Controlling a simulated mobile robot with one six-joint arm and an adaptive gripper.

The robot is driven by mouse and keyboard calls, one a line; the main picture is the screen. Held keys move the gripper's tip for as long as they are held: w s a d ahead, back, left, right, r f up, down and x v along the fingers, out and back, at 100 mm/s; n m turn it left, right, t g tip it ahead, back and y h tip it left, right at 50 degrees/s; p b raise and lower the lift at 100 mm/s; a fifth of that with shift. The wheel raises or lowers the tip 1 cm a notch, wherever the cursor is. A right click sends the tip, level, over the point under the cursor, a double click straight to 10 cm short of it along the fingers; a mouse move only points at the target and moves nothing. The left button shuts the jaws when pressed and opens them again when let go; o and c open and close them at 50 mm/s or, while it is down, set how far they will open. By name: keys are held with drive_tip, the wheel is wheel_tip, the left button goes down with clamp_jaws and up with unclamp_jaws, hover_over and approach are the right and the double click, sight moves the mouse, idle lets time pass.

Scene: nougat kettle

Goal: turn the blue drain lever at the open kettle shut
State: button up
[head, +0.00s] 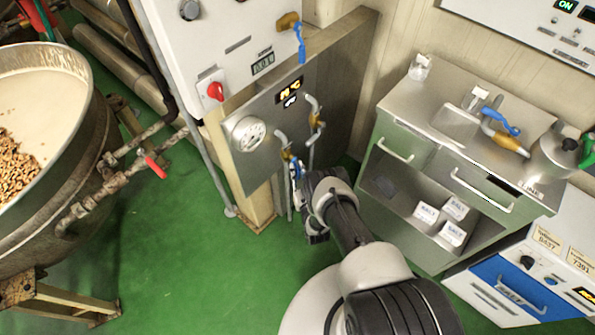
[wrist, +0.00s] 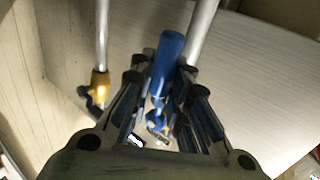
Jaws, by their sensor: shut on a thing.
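The open kettle (head: 85,130) stands at the left with pale mass and nuts in it. A blue lever (head: 297,168) hangs from a brass valve (head: 288,154) on a pipe at the steel panel right of the kettle. My gripper (head: 300,186) is at this lever, and my arm partly hides it. In the wrist view the blue lever (wrist: 168,55) lies between the fingers of my gripper (wrist: 163,80), which are shut on it. The lever's far end and valve are partly hidden there.
A red-handled valve (head: 155,167) sits on the kettle's pipe. Another brass valve (head: 317,122) is close by; a brass valve also shows in the wrist view (wrist: 99,85). The steel panel (head: 350,75) stands behind. A sink cabinet (head: 430,160) is right. Green floor (head: 170,265) is clear at left.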

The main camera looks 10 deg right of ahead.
clamp_jaws()
drive_tip(key=shift+a, duration=0.1)
drive_tip(key=s+a+r+m+g+y+p, duration=0.3)
drive_tip(key=a+r+m+g+y+p, duration=0.1)
drive_tip(key=m+g, duration=0.5)
drive_tip(key=shift+s+a+r+m+y+p, duration=0.35)
drive_tip(key=shift+r+m+y+p, duration=0.15)
drive_tip(key=shift+r+m+y, duration=0.55)
idle(0.4)
idle(0.3)
